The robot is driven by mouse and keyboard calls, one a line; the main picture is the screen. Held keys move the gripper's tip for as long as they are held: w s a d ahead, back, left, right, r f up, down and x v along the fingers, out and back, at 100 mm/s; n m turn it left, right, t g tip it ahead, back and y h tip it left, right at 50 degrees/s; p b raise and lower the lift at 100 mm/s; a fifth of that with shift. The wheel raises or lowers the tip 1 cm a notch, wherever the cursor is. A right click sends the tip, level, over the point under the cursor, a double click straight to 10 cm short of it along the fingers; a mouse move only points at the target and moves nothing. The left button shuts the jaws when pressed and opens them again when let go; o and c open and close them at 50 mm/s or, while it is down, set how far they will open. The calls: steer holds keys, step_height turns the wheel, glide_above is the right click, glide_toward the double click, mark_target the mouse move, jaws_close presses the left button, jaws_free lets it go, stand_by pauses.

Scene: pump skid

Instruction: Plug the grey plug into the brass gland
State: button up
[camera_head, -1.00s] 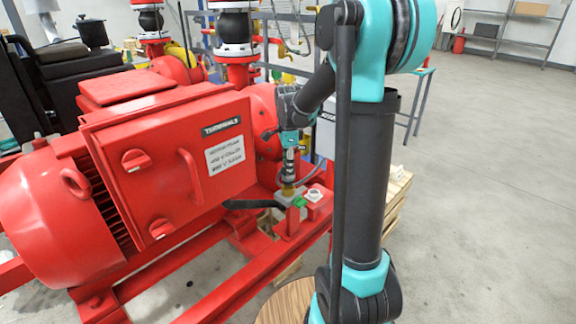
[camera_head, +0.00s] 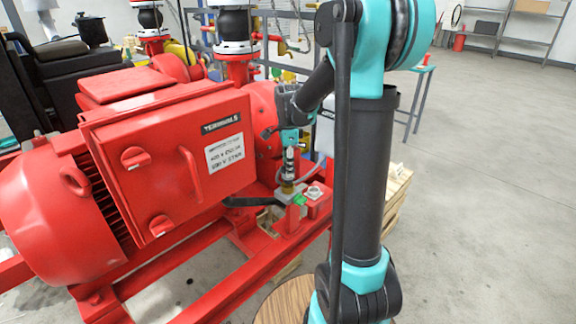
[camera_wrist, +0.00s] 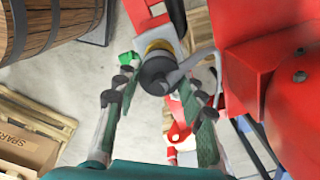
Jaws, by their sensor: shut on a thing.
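The dark grey plug (camera_wrist: 156,76) sits between the fingers of my gripper (camera_wrist: 163,88), with a grey cable curving off to its right. The brass gland (camera_wrist: 158,47) shows as a yellowish ring just beyond the plug, on a grey block. In the head view my gripper (camera_head: 289,168) points down directly over the brass gland (camera_head: 287,188), and the plug is mostly hidden by the fingers. The plug's lower end is at the gland. I cannot tell how deep it is in.
A big red motor with a terminal box (camera_head: 170,165) stands left of my gripper. A green part (camera_head: 299,200) and a white-topped fitting (camera_head: 315,191) are beside the gland. A black hose (camera_head: 250,202) runs left from the block. Open floor (camera_head: 490,200) lies to the right.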

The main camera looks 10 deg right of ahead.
steer(key=shift+f, duration=1.55)
steer(key=o, duration=1.4)
steer(key=shift+c, duration=0.2)
step_height(320, 180, up, 12)
steer(key=s+d+f+n+t, duration=0.2)
steer(key=s+f+n, duration=0.6)
steer(key=s, duration=0.3)
steer(key=s+d+f+n+t, duration=0.2)
steer(key=s+f+n, duration=0.5)
steer(key=s+n, duration=0.2)
steer(key=shift+s+f+n, duration=0.3)
steer(key=shift+s+f, duration=0.05)
steer(key=shift+s, duration=0.65)
